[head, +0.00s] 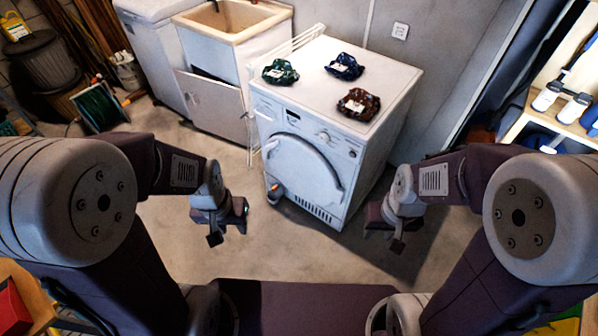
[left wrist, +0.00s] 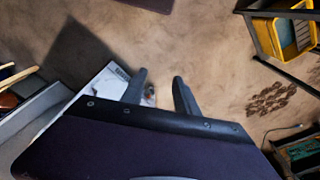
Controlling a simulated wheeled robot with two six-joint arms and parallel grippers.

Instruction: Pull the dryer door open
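The white dryer (head: 375,72) stands beyond my grippers, in the middle of the head view. Its round door (head: 297,168) is on the front face and looks shut, with a grey curved rim along its top and right side. My left gripper (head: 228,232) is in front of the dryer and to its left, apart from the door. In the left wrist view its two fingers (left wrist: 160,90) are spread with nothing between them. My right gripper (head: 384,236) is to the right of the dryer front, apart from it, with its fingers seemingly apart and empty.
A shelf with bottles (head: 547,96) is at the right. The floor (head: 275,250) between my grippers is clear.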

